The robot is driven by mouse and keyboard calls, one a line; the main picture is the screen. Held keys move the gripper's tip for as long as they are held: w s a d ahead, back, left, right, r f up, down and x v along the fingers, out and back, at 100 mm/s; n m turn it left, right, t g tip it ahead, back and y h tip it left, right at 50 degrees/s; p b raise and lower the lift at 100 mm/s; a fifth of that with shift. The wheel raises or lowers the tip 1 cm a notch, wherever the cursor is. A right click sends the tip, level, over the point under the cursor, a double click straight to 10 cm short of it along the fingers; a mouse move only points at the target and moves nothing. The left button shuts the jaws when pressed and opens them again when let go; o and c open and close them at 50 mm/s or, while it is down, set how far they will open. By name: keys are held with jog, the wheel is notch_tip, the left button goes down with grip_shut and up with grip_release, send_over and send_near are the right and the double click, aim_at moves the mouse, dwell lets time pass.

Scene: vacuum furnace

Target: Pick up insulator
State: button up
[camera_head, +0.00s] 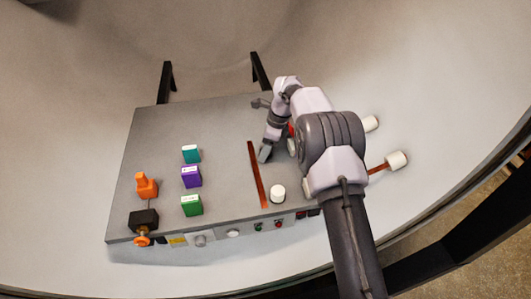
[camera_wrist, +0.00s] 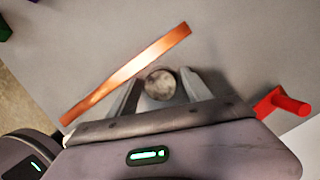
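A pale, round-topped piece (camera_wrist: 160,83), likely the insulator, shows between the fingers in the wrist view. My gripper (camera_wrist: 160,88) is open, with its fingers spread on either side of the piece; I cannot tell how far above or around it they are. In the head view my gripper (camera_head: 264,154) points down near the copper bar (camera_head: 256,174). A white cylinder (camera_head: 278,193) stands upright on the grey panel (camera_head: 225,130), right of the bar's front end. I cannot tell for certain that it is the same piece.
Teal (camera_head: 191,154), purple (camera_head: 191,177) and green (camera_head: 192,206) blocks stand left of the bar. An orange part (camera_head: 146,186) is farther left. A red handle (camera_wrist: 284,102) lies right of my gripper. More white cylinders (camera_head: 397,160) are at right. The panel's back left is clear.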

grip_shut()
